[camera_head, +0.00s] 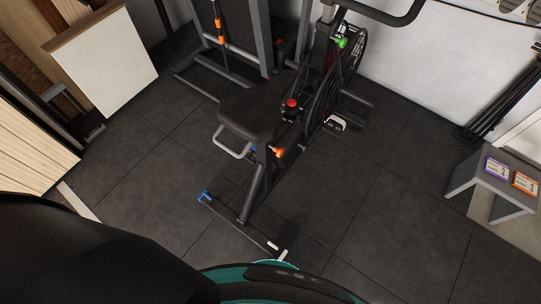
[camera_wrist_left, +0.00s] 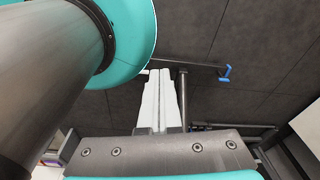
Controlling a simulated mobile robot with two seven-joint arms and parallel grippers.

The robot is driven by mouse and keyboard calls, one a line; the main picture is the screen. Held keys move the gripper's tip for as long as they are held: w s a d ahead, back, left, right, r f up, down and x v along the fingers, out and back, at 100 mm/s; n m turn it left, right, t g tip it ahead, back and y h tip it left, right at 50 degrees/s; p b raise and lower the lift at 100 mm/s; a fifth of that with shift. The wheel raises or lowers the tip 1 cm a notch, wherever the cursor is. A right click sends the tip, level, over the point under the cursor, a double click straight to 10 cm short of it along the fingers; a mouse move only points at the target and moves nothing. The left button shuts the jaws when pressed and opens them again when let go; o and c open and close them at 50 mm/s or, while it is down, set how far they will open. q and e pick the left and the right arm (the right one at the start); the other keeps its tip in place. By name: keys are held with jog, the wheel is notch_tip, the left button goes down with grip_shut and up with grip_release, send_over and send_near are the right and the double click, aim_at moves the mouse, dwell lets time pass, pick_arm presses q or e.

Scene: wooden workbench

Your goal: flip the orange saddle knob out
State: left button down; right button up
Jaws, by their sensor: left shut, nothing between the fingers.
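The orange saddle knob (camera_head: 279,153) is on the frame of the exercise bike, just below the black saddle (camera_head: 251,113). In the head view it stands clear of my arms. My left gripper (camera_head: 282,255) shows only as a small pale tip at the bottom, near the end of the bike's rear foot bar (camera_head: 236,224) and well below the knob. In the left wrist view its white fingers (camera_wrist_left: 160,98) are shut together and empty. The knob cannot be made out in that view. My right gripper is not in view.
A red knob (camera_head: 292,104) and a grey loop handle (camera_head: 231,144) sit close to the orange knob. A blue cap (camera_head: 204,196) ends the foot bar. A small grey table (camera_head: 486,181) stands at the right. The dark floor right of the bike is clear.

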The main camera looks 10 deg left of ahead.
pick_arm(q)
jog(key=w+d+f+n+t+b, duration=0.25)
jog(key=w+b, duration=0.25)
jog(key=w, duration=0.4)
jog(key=n+t+h+b, duration=0.2)
jog(key=n+t+b, duration=1)
jog(key=b, duration=0.9)
send_near(278, 151)
jog(key=shift+s+a+m+t, duration=0.2)
jog(key=shift+s+a, duration=0.3)
jog(key=shift+s, duration=0.2)
jog(key=shift+s+a+m+t, duration=0.1)
jog(key=shift+s+a+m, duration=0.05)
jog(key=shift+s+a, duration=0.45)
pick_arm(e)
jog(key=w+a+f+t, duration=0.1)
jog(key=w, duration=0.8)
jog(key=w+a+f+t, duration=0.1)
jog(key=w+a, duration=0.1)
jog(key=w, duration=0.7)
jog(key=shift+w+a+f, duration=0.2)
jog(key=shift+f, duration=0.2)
pick_arm(q)
jog(key=shift+d+f, duration=0.1)
jog(key=shift+d, duration=0.05)
